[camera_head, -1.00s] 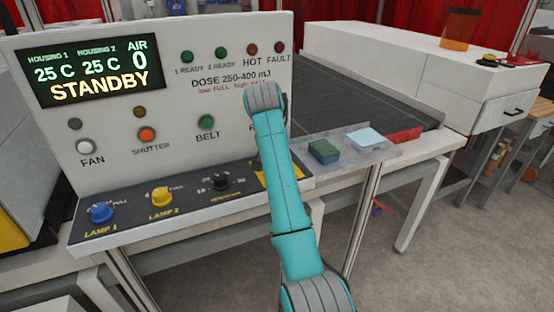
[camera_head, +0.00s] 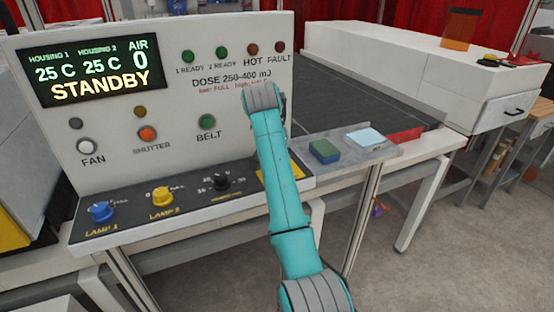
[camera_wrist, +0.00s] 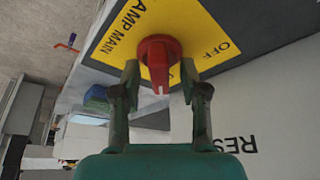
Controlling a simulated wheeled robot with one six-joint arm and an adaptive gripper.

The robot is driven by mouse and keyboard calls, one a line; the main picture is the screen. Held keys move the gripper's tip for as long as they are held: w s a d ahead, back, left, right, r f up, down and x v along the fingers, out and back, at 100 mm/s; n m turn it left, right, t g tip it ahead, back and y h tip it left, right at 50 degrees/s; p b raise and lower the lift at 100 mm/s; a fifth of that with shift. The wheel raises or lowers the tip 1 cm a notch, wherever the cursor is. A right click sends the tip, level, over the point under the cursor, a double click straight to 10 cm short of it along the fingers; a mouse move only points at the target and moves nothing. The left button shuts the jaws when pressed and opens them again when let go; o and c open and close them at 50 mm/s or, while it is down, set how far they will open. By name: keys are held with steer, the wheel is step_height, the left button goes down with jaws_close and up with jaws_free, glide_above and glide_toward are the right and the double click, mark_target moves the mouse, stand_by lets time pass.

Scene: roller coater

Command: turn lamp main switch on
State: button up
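The lamp main switch (camera_wrist: 158,52) is a red rotary knob on a yellow plate (camera_wrist: 112,42) in the wrist view. The plate's visible lettering reads "AMP MAIN" and "OFF". The knob's red handle points down in that picture, toward my gripper (camera_wrist: 160,72). My gripper is open, with one finger on each side of the handle and what looks like a gap on both sides. Whether a fingertip touches the knob is hard to tell. In the head view my arm hides the knob, and only edges of the yellow plate (camera_head: 297,169) show.
The control panel's display (camera_head: 95,70) reads STANDBY. The blue lamp 1 knob (camera_head: 102,211), yellow lamp 2 knob (camera_head: 162,196) and a black knob (camera_head: 221,182) sit left of my arm. Green (camera_head: 324,151) and light blue (camera_head: 366,137) blocks lie on a ledge at right.

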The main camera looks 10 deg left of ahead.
step_height(320, 180, up, 10)
stand_by(0.6)
